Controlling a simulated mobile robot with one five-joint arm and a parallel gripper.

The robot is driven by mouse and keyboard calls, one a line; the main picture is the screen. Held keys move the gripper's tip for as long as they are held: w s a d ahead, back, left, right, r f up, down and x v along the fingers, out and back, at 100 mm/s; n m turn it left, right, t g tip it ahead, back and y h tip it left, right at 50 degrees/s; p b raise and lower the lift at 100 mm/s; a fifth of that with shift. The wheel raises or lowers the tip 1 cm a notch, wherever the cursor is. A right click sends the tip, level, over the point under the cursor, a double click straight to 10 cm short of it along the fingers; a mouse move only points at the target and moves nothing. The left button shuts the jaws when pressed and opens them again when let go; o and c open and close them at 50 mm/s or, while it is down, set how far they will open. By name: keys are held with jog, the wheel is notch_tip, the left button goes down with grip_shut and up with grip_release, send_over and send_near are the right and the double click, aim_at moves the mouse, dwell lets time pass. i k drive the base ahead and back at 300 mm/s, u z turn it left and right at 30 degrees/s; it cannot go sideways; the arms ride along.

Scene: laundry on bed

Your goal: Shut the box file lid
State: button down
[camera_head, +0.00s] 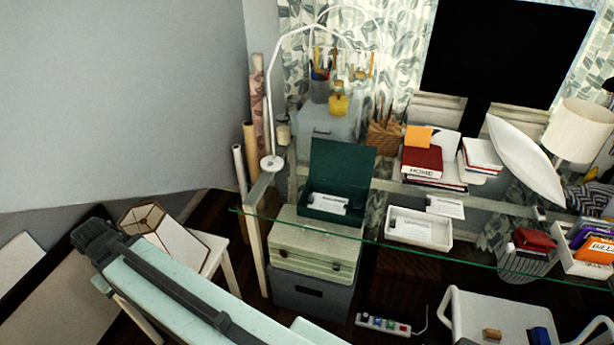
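White papers with a dark label (322,203) show inside the box. My mint and dark grey arm crosses the lower left of the picture, well apart from the box file. I cannot make out gripper fingers, and nothing of mine touches the lid.
A lamp with a curved white arm (272,163) stands left of the box file. A white tray (420,234) with papers sits to its right, and a red book (422,160) behind that. The glass desk edge (400,247) runs in front.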

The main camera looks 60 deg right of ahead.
aim_at(336, 161)
jog(key=z, duration=1.7)
jog(key=k, duration=1.05)
jog(key=z, duration=0.3)
jog(key=i, duration=1)
jog(key=z, duration=0.05)
jog(key=k, duration=0.5)
jog(key=z, duration=0.65)
jog(key=i, duration=0.6)
